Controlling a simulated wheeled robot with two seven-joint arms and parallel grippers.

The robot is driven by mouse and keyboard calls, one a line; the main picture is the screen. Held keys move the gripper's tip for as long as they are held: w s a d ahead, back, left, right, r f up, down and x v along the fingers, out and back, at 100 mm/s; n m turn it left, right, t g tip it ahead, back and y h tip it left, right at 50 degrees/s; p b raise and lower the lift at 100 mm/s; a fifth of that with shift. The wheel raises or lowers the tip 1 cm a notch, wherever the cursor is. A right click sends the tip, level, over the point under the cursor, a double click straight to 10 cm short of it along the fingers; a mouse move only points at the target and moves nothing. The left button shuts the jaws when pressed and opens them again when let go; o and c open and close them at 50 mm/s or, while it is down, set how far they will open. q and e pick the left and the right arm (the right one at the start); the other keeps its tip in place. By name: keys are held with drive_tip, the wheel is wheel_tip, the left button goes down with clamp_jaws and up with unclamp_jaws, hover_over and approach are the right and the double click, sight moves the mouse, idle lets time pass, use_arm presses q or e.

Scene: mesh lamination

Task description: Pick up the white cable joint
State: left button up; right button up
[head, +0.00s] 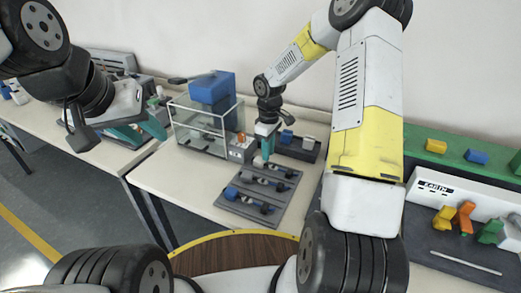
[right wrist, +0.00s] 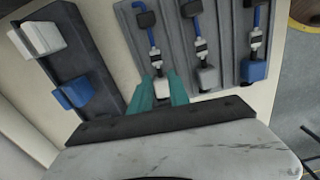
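In the head view my right gripper (head: 266,152) points down at the far end of a grey cable tray (head: 240,208). In the right wrist view its teal fingers (right wrist: 160,92) stand on both sides of a small white cable joint (right wrist: 161,86), at the end of the left cable row. The joint is in line with its row in the tray (right wrist: 224,100). The fingers look close to its sides, but I cannot tell whether they press on it. My left gripper (head: 142,130) hangs at the left with its teal fingers apart and empty.
A dark tray (head: 300,150) with a blue block (head: 286,136) and a white block (head: 309,142) lies beside the cable tray. Coloured blocks (head: 465,217) are at the right.

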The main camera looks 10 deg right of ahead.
sight(269, 165)
wheel_tip(269, 165, down, 5)
drive_tip(key=shift+d+f, duration=0.15)
drive_tip(key=shift+f, duration=0.05)
drive_tip(key=shift+c, duration=0.2)
clamp_jaws()
